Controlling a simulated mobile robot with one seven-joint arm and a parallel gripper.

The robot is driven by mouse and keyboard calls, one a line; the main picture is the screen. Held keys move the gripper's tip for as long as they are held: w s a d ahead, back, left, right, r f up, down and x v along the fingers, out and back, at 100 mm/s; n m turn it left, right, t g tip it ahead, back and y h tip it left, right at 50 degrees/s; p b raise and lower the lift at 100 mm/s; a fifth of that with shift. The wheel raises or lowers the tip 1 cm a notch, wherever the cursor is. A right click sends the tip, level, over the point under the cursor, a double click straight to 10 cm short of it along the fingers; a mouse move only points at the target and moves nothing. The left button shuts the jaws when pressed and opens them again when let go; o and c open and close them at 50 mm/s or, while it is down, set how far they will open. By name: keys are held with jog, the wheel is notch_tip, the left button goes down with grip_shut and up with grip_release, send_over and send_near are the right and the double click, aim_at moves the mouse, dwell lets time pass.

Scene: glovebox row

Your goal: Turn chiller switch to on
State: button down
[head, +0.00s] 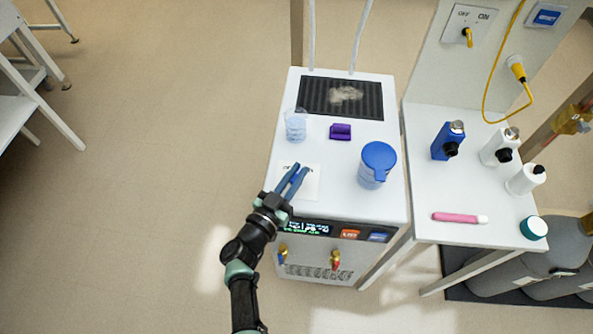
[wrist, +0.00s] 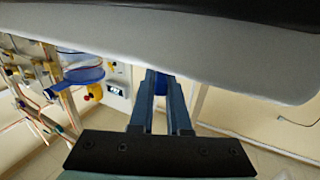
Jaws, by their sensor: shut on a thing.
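The white chiller-like unit (head: 345,210) stands in the middle of the head view, with a lit display (head: 306,228) on its front. A switch plate (head: 485,24) marked OFF on the left and ON on the right is on the panel at upper right. Its yellow lever (head: 467,38) hangs roughly downward; I cannot tell which setting it is in. My gripper (head: 295,171), with blue fingers, is over the unit's top near a white note (head: 312,185), far from that lever. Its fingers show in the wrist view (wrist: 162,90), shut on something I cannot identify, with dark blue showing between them.
On the unit's top are a clear beaker (head: 295,126), a purple block (head: 341,132) and a blue-lidded jug (head: 378,165). A side table (head: 455,205) to the right holds several bottles and a pink marker (head: 459,217). The floor at left is open.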

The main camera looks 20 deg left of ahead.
jog(key=shift+m+h+b, duration=0.3)
jog(key=shift+m+h, duration=0.3)
jog(key=shift+h, duration=0.6)
jog(key=c, duration=0.9)
grip_release()
jog(key=v, duration=1.3)
jog(key=shift+r, duration=0.2)
